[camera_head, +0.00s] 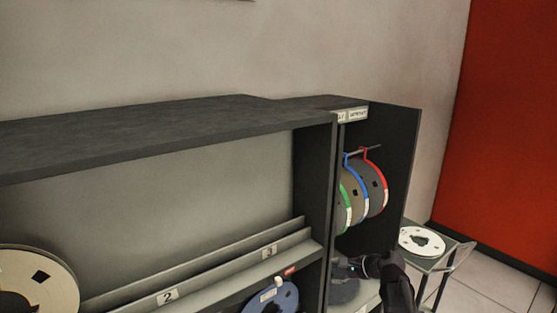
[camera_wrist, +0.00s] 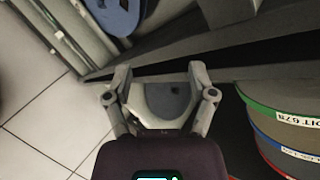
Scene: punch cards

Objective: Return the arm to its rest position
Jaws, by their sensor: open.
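My gripper (camera_head: 352,265) is low inside the narrow right bay of the dark shelf unit, below the hanging reels. In the wrist view my gripper (camera_wrist: 160,72) has its two fingers spread apart. A grey reel (camera_wrist: 168,103) shows between and beyond the fingers; I cannot tell whether they touch it. In the head view part of my arm (camera_head: 400,290) runs down at the bay's right side.
Reels with green, blue and red rims (camera_head: 375,187) hang above my gripper; the green-rimmed reel (camera_wrist: 285,125) is close at right in the wrist view. A cart (camera_head: 440,256) bearing a white reel (camera_head: 422,241) stands right. A blue reel (camera_head: 272,300) sits left of the divider (camera_head: 314,190).

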